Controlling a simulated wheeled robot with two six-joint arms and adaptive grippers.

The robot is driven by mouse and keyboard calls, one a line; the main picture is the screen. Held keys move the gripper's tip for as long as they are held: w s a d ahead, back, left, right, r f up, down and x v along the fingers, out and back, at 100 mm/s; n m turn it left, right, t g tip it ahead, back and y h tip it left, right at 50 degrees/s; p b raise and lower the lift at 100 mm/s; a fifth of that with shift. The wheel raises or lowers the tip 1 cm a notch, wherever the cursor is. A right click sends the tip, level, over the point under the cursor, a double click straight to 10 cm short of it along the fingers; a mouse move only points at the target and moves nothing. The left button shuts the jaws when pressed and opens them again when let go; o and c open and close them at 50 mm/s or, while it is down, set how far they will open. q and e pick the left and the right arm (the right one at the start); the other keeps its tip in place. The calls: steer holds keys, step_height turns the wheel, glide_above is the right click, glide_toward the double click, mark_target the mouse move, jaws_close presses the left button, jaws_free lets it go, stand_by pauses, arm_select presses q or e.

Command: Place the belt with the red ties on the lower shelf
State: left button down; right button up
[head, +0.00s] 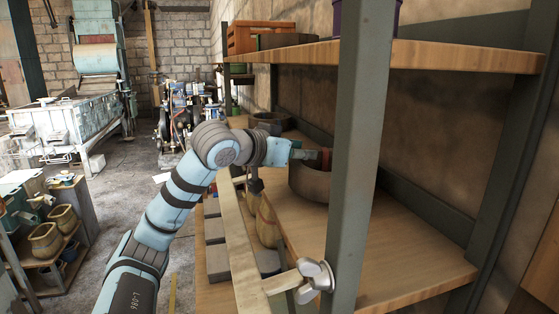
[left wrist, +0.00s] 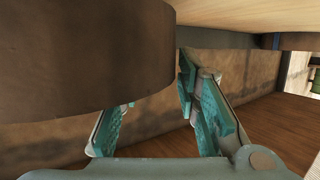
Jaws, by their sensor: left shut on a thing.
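A broad dark brown belt (head: 312,184) with a red tie (head: 326,157) at its rim is at the lower shelf (head: 400,262), partly hidden by the front post. My left gripper (head: 305,153) is shut on the belt's near upper rim. In the left wrist view the belt (left wrist: 85,55) fills the upper left, close to the fingers (left wrist: 150,115). I cannot tell whether the belt's underside touches the shelf board. My right gripper is not in view.
A grey-green post (head: 360,120) stands in front of the shelves. The upper shelf (head: 450,55) hangs above and holds an orange crate (head: 255,38). A dark round object (head: 270,121) sits farther back on the lower shelf. The lower shelf's right part is clear.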

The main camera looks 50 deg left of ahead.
arm_select(q)
steer(key=shift+w+d+f+b, duration=0.1)
steer(key=shift+f+b, duration=0.15)
steer(key=shift+f, duration=0.35)
steer(key=shift+w+d+f+b, duration=0.1)
steer(key=shift+f+b, duration=0.1)
steer(key=shift+f, duration=0.35)
steer(key=shift+r, duration=0.15)
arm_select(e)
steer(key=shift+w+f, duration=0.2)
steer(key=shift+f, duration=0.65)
arm_select(q)
steer(key=c, duration=1.2)
jaws_free()
steer(key=shift+s+r, duration=0.1)
steer(key=shift+s, duration=0.15)
steer(key=shift+a, duration=0.1)
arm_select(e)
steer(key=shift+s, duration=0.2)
arm_select(q)
steer(key=shift+s, duration=0.3)
steer(key=b+v, duration=0.4)
steer(key=v, duration=0.7)
steer(key=shift+s+r+b, duration=0.15)
steer(key=shift+b, duration=0.15)
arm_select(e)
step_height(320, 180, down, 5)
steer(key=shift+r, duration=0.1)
